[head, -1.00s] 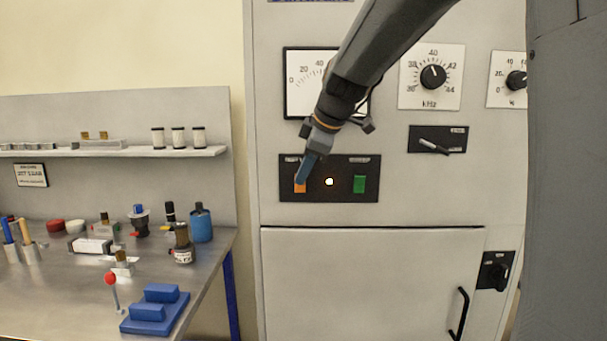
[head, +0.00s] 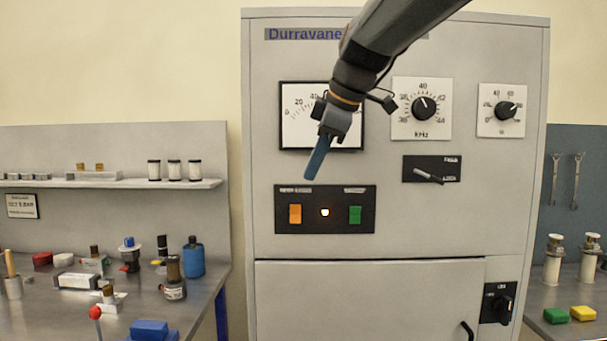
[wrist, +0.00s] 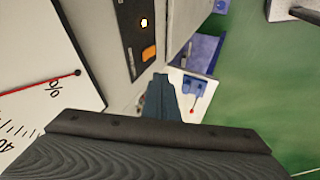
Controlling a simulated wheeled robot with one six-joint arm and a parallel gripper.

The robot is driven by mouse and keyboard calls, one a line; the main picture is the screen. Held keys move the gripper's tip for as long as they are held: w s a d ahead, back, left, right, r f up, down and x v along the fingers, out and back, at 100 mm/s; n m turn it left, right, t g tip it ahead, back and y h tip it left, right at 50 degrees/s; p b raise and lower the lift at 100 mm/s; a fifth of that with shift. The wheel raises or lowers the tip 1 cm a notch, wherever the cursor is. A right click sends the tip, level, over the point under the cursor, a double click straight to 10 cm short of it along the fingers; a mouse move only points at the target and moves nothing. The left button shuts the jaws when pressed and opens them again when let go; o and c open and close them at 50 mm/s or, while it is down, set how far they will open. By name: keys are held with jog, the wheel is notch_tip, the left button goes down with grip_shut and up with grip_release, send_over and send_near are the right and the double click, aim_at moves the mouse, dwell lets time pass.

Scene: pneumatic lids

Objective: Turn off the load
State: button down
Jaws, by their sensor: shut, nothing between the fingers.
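A black switch panel (head: 285,223) on the grey cabinet carries an orange switch (head: 295,213) at left, a lit lamp (head: 325,212) in the middle and a green switch (head: 355,215) at right. Their labels are too small to read. The orange switch (wrist: 149,53) and the lit lamp (wrist: 144,22) also show in the wrist view. My gripper (head: 315,165), with blue fingers, is shut and empty. In the head view its tips appear just above the panel, up and right of the orange switch, apart from it. The fingers (wrist: 160,95) also show in the wrist view.
The cabinet (head: 400,235) also carries a meter (head: 290,130), two dials, a lever panel (head: 432,169) and a rotary switch (head: 499,303). A bench (head: 205,285) with bottles and fittings stands left. Another bench (head: 570,290) stands right.

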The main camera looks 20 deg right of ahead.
jog(key=shift+f+p, duration=0.15)
jog(key=shift+p, duration=0.2)
jog(key=shift+s+d+f+g+p, duration=0.15)
jog(key=shift+f+g+p, duration=0.15)
jog(key=shift+f+p, duration=0.35)
jog(key=p, duration=0.4)
send_near(294, 224)
notch_tip(294, 224, down, 3)
jog(key=s+a, duration=0.1)
jog(key=a, duration=0.1)
jog(key=shift+w+d+f+p, duration=0.2)
jog(key=shift+w+p, duration=0.15)
jog(key=shift+w, duration=0.25)
jog(key=shift+w+d+f+p, duration=0.2)
jog(key=shift+w+p, duration=0.1)
jog(key=shift+w, duration=0.3)
jog(key=shift+w+d+f, duration=0.15)
jog(key=shift+w+f, duration=0.05)
jog(key=shift+w, duration=0.3)
jog(key=shift+f, duration=0.1)
